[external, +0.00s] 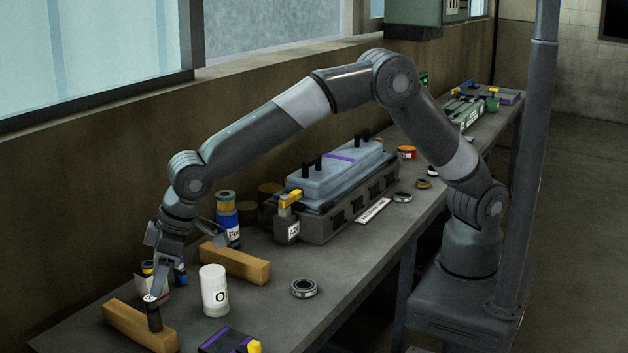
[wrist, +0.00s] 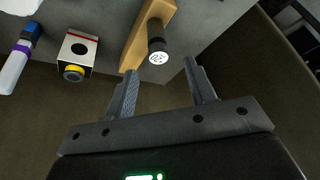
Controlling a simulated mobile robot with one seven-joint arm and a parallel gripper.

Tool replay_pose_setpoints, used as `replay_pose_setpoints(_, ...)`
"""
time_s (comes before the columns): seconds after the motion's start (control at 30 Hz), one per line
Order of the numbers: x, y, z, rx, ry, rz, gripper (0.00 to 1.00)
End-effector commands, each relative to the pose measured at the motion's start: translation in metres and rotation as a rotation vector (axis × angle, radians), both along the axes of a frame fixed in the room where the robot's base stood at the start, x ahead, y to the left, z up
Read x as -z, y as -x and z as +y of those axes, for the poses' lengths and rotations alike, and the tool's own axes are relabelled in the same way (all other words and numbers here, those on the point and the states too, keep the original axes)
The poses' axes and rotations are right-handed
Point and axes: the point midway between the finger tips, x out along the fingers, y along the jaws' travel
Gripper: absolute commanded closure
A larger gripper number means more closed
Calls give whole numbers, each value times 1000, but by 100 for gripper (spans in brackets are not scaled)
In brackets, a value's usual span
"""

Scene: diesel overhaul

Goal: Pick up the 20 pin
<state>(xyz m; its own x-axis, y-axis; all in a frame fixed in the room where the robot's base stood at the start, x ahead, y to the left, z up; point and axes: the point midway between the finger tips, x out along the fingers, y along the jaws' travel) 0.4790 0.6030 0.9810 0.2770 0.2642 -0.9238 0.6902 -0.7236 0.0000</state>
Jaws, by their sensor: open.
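A dark cylinder with a white-labelled top (wrist: 157,46) stands at a wooden block in the wrist view; it looks like the 20 pin, but its label is too small to read. In the external view the dark pin (external: 155,321) stands upright against the near wooden block (external: 128,322). My gripper (wrist: 160,70) is open and empty, and the pin's top shows just beyond the gap between its fingertips. In the external view my gripper (external: 187,268) hangs over the near end of the bench, one finger close to the pin's top.
A white cylinder (external: 214,290), a bearing ring (external: 304,288) and a second wooden block (external: 235,263) stand to the right. A white box with a yellow-banded part (wrist: 77,57) lies left of the pin. The engine block (external: 330,215) is farther along the bench.

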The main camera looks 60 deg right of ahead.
Motion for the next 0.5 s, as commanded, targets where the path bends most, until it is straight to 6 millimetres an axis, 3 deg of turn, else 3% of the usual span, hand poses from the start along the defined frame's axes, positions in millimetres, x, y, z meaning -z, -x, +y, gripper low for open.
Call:
replay_pose_setpoints(0.13,24,-7,6,1,2,1,49)
replay_pose_setpoints(0.5,60,-19,14,2,3,1,49)
